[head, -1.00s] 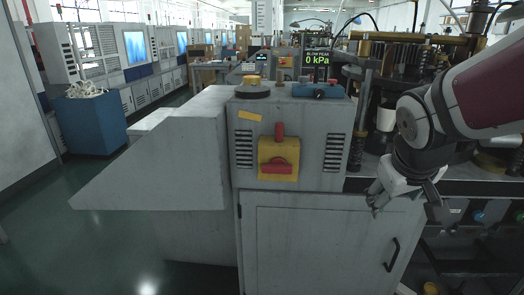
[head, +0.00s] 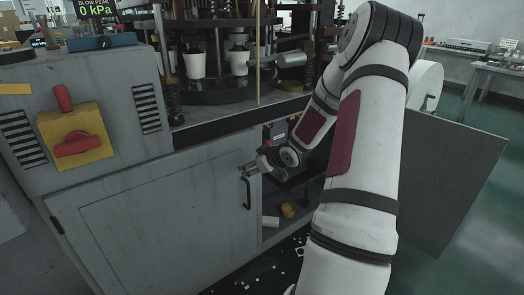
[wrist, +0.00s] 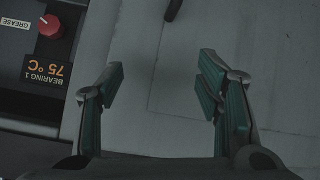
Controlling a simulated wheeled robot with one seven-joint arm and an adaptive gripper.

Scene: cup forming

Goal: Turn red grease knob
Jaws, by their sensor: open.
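The red grease knob (wrist: 49,25) shows at the upper left of the wrist view, on a dark panel. A white label reading GREASE (wrist: 14,23) is beside it. My gripper (wrist: 160,85) is open and empty, with its green-padded fingers apart over a grey surface. The knob lies outside the fingers, up and to the left, and nothing touches it. In the head view my gripper (head: 252,170) is by the grey cabinet door (head: 160,215), close to its upper right corner. I cannot make out the knob clearly in the head view.
The door's black handle (head: 247,192) is just below my gripper. A BEARING 1 display (wrist: 45,72) reading 75 °C is below the knob in the wrist view. An open compartment holds a yellow object (head: 288,210). A grey panel (head: 450,185) stands to the right.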

